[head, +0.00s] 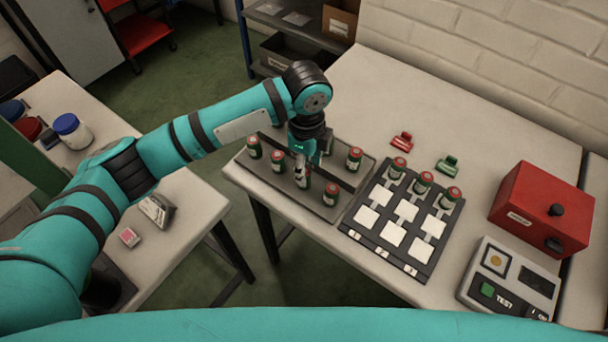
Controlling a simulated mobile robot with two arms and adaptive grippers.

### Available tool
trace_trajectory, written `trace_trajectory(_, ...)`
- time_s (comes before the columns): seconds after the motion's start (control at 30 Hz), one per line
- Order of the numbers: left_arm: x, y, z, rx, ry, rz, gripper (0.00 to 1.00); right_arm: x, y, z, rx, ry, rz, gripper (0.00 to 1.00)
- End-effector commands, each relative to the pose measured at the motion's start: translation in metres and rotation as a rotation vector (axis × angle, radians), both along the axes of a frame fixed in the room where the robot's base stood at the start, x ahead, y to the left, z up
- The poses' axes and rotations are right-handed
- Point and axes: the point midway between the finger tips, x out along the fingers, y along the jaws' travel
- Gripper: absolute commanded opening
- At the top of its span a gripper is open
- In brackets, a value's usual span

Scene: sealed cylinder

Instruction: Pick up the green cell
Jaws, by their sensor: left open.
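Several green cells with red tops stand upright on a dark grey tray (268,175). One green cell (254,148) is at its left end, another (278,161) is beside it, one (354,159) is at the right and one (331,195) at the front. My left gripper (303,168) points down over the tray's middle, open, at a further green cell (303,180). The fingers partly hide that cell, and I cannot tell whether they touch it. Three similar cells (423,184) stand in the back row of a black rack with white squares (378,238). My right gripper is not in view.
A red clip (401,142) and a green clip (447,166) lie behind the rack. A red box (541,211) and a grey tester (508,278) stand at the right. The table (390,80) is clear at the back. A side table with jars (73,131) is at the left.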

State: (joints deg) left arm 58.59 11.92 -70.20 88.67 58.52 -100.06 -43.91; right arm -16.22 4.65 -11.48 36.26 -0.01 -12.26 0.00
Motion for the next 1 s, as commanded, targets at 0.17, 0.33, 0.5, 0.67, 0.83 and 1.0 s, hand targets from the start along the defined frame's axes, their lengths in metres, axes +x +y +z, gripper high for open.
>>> trace_trajectory(0.17, -0.002, 0.004, -0.025, 0.004, 0.004, 0.003, 0.44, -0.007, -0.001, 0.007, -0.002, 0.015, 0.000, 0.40)
trace_trajectory(0.33, -0.002, 0.004, -0.045, 0.003, 0.001, 0.002, 0.44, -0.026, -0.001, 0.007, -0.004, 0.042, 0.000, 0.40)
trace_trajectory(0.5, -0.001, 0.003, -0.049, 0.001, -0.001, 0.001, 0.44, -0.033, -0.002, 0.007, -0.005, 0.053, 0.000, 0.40)
trace_trajectory(0.67, -0.002, 0.003, -0.049, 0.001, 0.000, 0.001, 0.37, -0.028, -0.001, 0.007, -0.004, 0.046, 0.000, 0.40)
trace_trajectory(0.83, -0.001, 0.003, -0.049, 0.001, 0.000, 0.001, 0.15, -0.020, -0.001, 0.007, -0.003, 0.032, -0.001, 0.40)
trace_trajectory(1.0, -0.001, 0.003, -0.048, 0.001, -0.001, 0.001, 0.00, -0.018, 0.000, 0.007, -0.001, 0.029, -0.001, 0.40)
